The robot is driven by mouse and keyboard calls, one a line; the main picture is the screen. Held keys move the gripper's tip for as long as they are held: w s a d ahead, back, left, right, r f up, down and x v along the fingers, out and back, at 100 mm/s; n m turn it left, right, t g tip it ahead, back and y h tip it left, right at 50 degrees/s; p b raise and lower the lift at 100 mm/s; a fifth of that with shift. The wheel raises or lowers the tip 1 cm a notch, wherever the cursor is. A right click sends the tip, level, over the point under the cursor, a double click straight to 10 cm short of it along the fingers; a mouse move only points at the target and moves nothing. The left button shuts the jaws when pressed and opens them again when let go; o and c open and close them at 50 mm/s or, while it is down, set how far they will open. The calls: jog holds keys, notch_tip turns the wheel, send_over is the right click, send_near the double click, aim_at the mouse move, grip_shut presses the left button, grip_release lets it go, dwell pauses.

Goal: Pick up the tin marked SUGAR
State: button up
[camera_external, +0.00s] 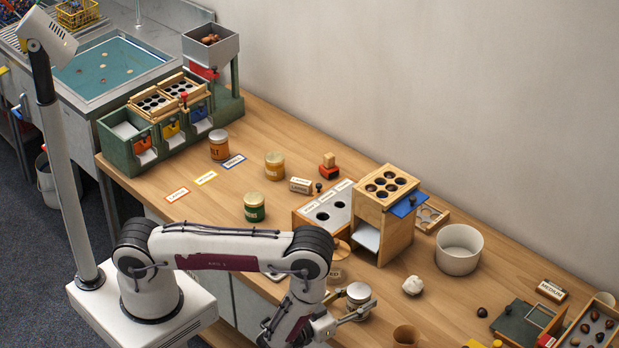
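A wooden box with round holes (386,184) stands behind the silver-lidded tin. Coloured cards (205,178) lie at the left. The table between pot and right-hand trays is mostly clear.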

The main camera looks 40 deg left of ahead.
jog(key=shift+r, duration=0.1)
jog(key=shift+c, duration=0.5)
jog(key=shift+r, duration=0.1)
jog(key=shift+r, duration=4.8)
